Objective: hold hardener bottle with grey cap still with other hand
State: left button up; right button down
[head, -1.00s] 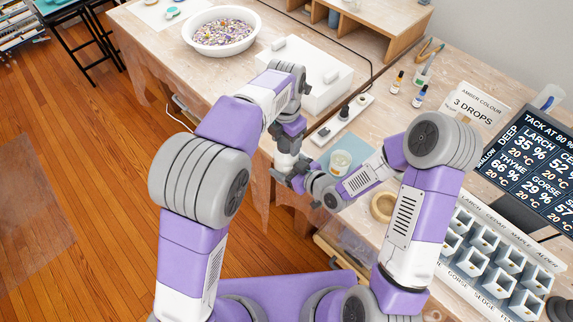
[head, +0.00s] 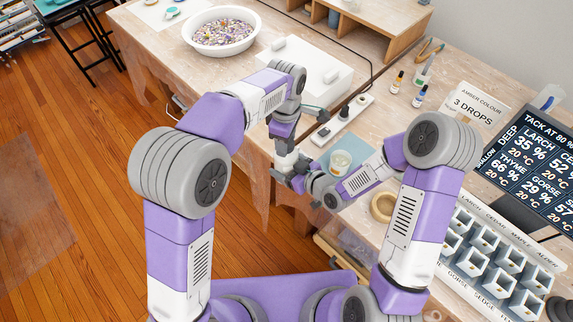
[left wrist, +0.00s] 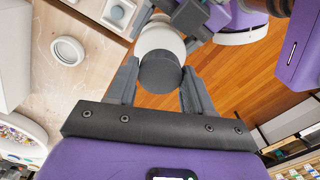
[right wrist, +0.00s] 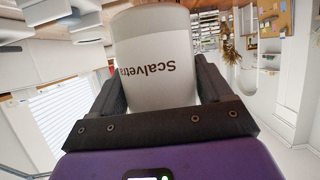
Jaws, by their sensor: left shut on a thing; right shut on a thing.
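The hardener bottle (right wrist: 155,50) is white with a printed label and stands inverted in the right wrist view. Its round grey cap (left wrist: 160,74) shows in the left wrist view with the white bottle behind it. My right gripper (head: 298,173) is shut on the bottle's body, its fingers on both sides in the right wrist view. My left gripper (head: 285,143) is above it in the head view and is shut on the grey cap, between its fingers in the left wrist view. The cap hides much of the bottle there. Both grippers are close together near the bench's front edge.
A cup (head: 340,161) stands on a blue mat (head: 352,143) just right of the grippers. A white box (head: 318,78), a power strip (head: 342,119) and a bowl (head: 222,32) lie beyond. A tan ring (head: 383,207) and a mould tray (head: 490,262) are to the right.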

pick_arm(q)
jog(key=m, duration=0.6)
jog(key=shift+m, duration=0.3)
jog(key=m, duration=1.8)
jog(key=shift+m, duration=0.3)
jog(key=m, duration=0.6)
jog(key=shift+f, duration=0.1)
jog(key=m, duration=0.9)
jog(key=o, duration=1.2)
jog(key=shift+o, duration=0.2)
notch_tip(320, 180, up, 12)
